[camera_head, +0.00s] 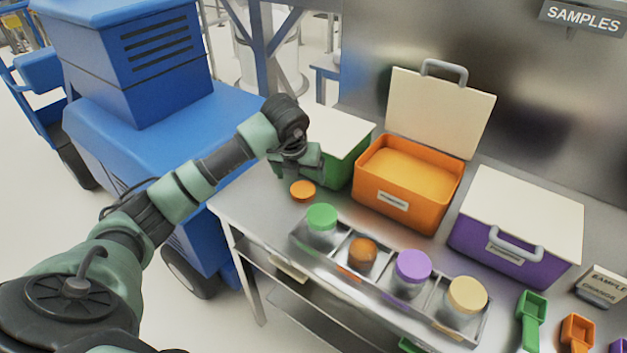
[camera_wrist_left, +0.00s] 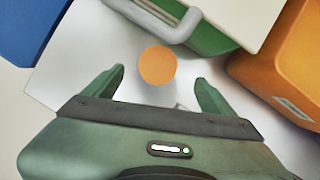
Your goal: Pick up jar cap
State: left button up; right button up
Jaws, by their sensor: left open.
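The orange jar cap (camera_head: 303,191) lies flat on the steel table near its left end, in front of the green bin. In the left wrist view the cap (camera_wrist_left: 157,65) sits ahead of the fingertips, roughly centred between them and apart from both. My left gripper (camera_head: 300,170) is over the table just behind the cap in the head view; in the left wrist view its two green fingers (camera_wrist_left: 158,75) are spread open and empty. An open jar with orange-brown contents (camera_head: 362,253) stands in the tray without a lid. My right gripper is not in view.
The green bin (camera_head: 345,160) with a pale lid and grey handle stands close beside the cap. An open orange bin (camera_head: 398,211) and a closed purple bin (camera_head: 485,252) stand to the right. A tray holds jars with green (camera_head: 321,217), purple (camera_head: 413,265) and yellow (camera_head: 467,294) caps.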

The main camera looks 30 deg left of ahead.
aim_at(302, 190)
pick_arm(q)
jog(key=shift+w+f, duration=0.25)
jog(key=shift+f, duration=0.1)
jog(key=shift+a+f, duration=0.1)
jog(key=shift+f, duration=0.2)
notch_tip(302, 190, down, 2)
jog(key=shift+a+f+p, duration=0.15)
jog(key=shift+f+p, duration=0.1)
jog(key=shift+p, duration=0.7)
jog(key=x, duration=0.2)
jog(key=shift+w+a+f, duration=0.1)
jog(key=shift+w+f, duration=0.15)
jog(key=shift+f, duration=0.05)
jog(key=shift+w+f+p, duration=0.1)
jog(key=shift+f+p, duration=0.2)
jog(key=c, duration=1.4)
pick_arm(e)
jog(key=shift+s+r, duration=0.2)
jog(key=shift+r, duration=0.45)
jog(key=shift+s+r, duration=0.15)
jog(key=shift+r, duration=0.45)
